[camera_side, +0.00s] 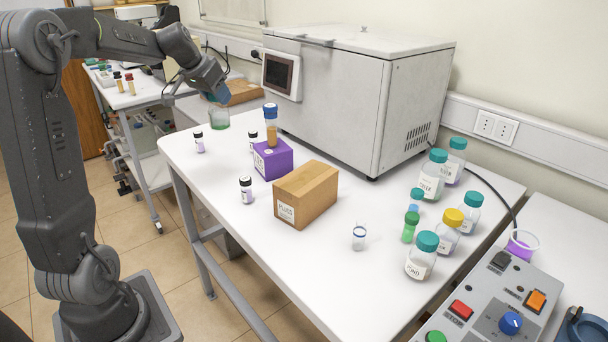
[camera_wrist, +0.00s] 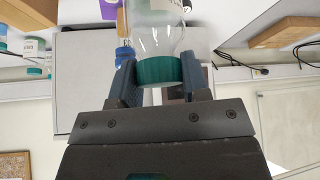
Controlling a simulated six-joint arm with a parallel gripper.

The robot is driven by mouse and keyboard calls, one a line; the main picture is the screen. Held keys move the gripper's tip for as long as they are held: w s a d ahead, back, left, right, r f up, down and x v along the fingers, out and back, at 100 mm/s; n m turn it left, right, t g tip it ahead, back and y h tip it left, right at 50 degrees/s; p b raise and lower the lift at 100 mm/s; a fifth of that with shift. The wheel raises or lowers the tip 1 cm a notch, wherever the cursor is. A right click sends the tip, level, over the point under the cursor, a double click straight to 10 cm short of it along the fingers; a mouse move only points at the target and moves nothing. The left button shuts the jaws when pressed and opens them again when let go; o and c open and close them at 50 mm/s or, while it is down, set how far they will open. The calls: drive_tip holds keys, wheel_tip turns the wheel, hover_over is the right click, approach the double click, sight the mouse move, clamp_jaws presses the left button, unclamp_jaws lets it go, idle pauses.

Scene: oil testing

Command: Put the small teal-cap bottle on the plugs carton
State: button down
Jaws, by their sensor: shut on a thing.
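My gripper (camera_side: 214,92) is at the far left end of the white table, shut on a small clear bottle (camera_side: 218,119) with a teal cap. The bottle hangs upright below the jaws, with a thin green layer at its bottom; I cannot tell its exact height over the table. In the wrist view the fingers (camera_wrist: 160,72) close around the teal cap (camera_wrist: 158,71), and the clear glass shows beyond. The brown plugs carton (camera_side: 307,193) stands mid-table, to the right of and nearer than my gripper, its visible top bare.
A purple box (camera_side: 273,160) carries a blue-capped amber tube (camera_side: 271,128) between gripper and carton. Small dark-capped vials (camera_side: 246,190) stand around them. Several capped bottles (camera_side: 421,256) and a clear vial (camera_side: 359,236) stand right. A big grey-white machine (camera_side: 350,95) fills the back.

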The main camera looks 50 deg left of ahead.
drive_tip(key=w+d+r+m+h, duration=0.1)
drive_tip(key=d+r+m+h, duration=0.15)
drive_tip(key=d, duration=0.55)
drive_tip(key=w+d+r+m+h, duration=0.1)
drive_tip(key=d+r+m, duration=0.15)
drive_tip(key=d, duration=0.45)
drive_tip(key=shift+m, duration=0.3)
drive_tip(key=shift+w+d+f, duration=1.15)
drive_tip(key=shift+d+f, duration=0.4)
drive_tip(key=shift+f, duration=0.35)
drive_tip(key=shift+w+d+f, duration=1.2)
drive_tip(key=shift+d+f, duration=0.35)
drive_tip(key=shift+f, duration=0.3)
drive_tip(key=shift+w+d+f, duration=1.15)
drive_tip(key=shift+d+f, duration=0.4)
drive_tip(key=shift+f, duration=0.35)
drive_tip(key=shift+f, duration=0.1)
drive_tip(key=c, duration=0.6)
unclamp_jaws()
